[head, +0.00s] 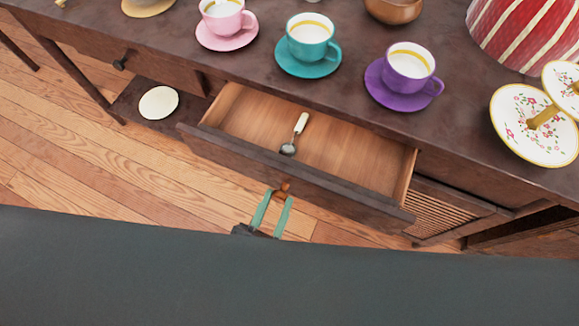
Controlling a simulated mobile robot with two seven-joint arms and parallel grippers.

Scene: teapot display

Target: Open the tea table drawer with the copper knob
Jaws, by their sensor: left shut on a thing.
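The tea table (350,30) is dark brown wood and spans the view. Its middle drawer (345,145) is pulled out, and its pale wooden inside shows. A spoon with a white handle (301,123) lies in the drawer. The copper knob (284,186) is on the middle of the drawer's front, partly covered by my left gripper. My left gripper (277,200) has green fingers and is shut on the copper knob from the front. My right gripper is not in view.
Pink (222,17), teal (309,39) and purple (408,68) cups on saucers stand on the tabletop above the drawer. A tiered floral plate stand (510,110) is at the right. Another drawer with a black knob (120,64) is at the left. A pale round plate (158,102) lies on the lower shelf.

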